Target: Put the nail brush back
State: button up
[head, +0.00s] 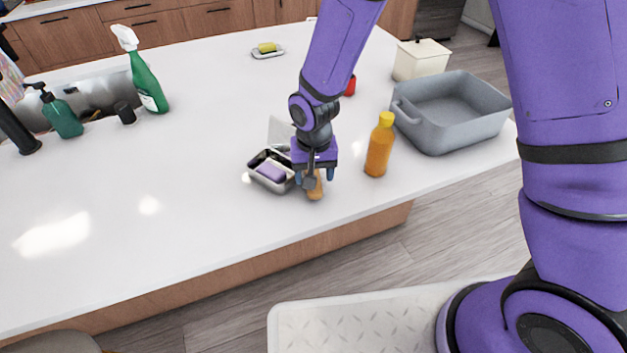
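A small orange-brown wooden piece, apparently the nail brush (315,190), is on the white counter right under my gripper (314,176). My gripper points down over it, with its blue fingertips spread to the left and right of the piece. A gap seems to show between fingers and piece, so the gripper looks open. The gripper hides much of the piece. Just left is a small open metal tin (272,186) with a raised lid. It holds a purple block (270,171), and a dark inside shows behind that. The gripper partly covers the tin's right side.
An orange bottle with a yellow cap (379,150) stands close on the right. A grey basin (450,110) and a cream lidded box (421,60) are farther right. A red item (350,86) is behind my arm. Green bottles stand by the sink at left. The counter's front left is clear.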

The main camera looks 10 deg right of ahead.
notch_tip(320, 180, up, 7)
jog(key=shift+r, duration=0.2)
jog(key=shift+s, duration=0.1)
jog(key=s+d+r+t, duration=0.1)
jog(key=s+d+r, duration=0.1)
jog(key=d+r, duration=0.6)
jog(key=s+d+r+t, duration=0.2)
jog(key=d+r, duration=0.5)
jog(key=r, duration=0.4)
jog(key=s+d+r+t, duration=0.1)
jog(key=s+d+r, duration=0.3)
jog(key=s, duration=0.3)
jog(key=s+d+r+t, duration=0.1)
jog(key=s+d+r, duration=0.3)
jog(key=s, duration=0.3)
jog(key=shift+s+d, duration=0.25)
jog(key=shift+d, duration=0.55)
